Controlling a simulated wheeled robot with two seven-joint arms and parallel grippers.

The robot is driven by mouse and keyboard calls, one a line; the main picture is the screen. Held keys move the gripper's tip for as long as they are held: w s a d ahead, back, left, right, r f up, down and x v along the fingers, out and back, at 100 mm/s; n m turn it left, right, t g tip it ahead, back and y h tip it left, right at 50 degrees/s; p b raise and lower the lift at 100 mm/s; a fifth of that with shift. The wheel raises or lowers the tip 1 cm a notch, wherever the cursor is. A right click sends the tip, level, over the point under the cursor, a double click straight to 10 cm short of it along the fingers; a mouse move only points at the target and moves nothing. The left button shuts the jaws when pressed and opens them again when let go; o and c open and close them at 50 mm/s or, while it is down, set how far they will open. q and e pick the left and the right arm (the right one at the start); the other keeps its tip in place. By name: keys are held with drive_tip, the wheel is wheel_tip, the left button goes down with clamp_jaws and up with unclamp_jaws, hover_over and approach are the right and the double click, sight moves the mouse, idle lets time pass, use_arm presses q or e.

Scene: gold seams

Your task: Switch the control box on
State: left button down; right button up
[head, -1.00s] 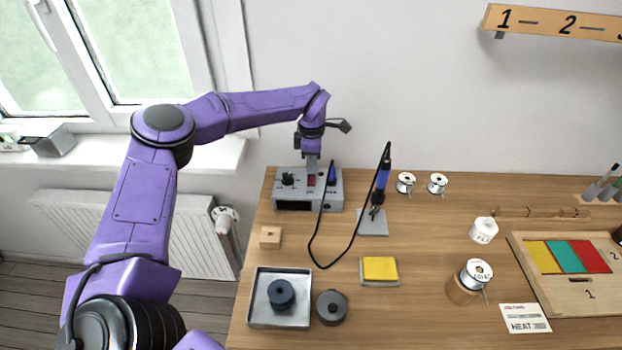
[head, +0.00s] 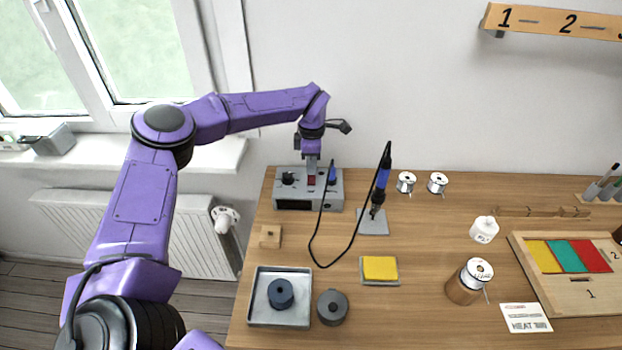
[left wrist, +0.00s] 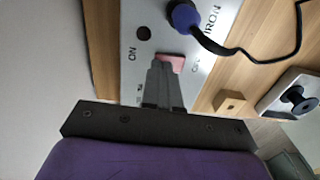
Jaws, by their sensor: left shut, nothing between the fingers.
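The grey control box (head: 332,200) stands at the back left of the table, with a knob, a red rocker switch (head: 311,181) and a blue plug on top. In the left wrist view the switch (left wrist: 172,62) is pinkish red, beside "ON" lettering; a small dark red round lamp (left wrist: 143,33) looks unlit. My left gripper (head: 311,171) points down over the box, shut and empty. Its fingertips (left wrist: 164,64) are at the switch and cover part of it; I cannot tell whether they touch or press it. My right gripper is not in view.
A black cable runs from the blue plug (left wrist: 183,14) to the soldering iron (head: 380,185) in its stand, right of the box. A wooden block (head: 270,237), a metal tray (head: 257,310) and a yellow sponge (head: 380,268) lie nearer. The wall is close behind the box.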

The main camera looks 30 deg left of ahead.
use_arm(q)
drive_tip(key=shift+f+b, duration=0.4)
drive_tip(key=shift+f, duration=0.3)
drive_tip(key=shift+r, duration=0.15)
wheel_tip(320, 180, up, 7)
drive_tip(key=p, duration=0.6)
idle(0.4)
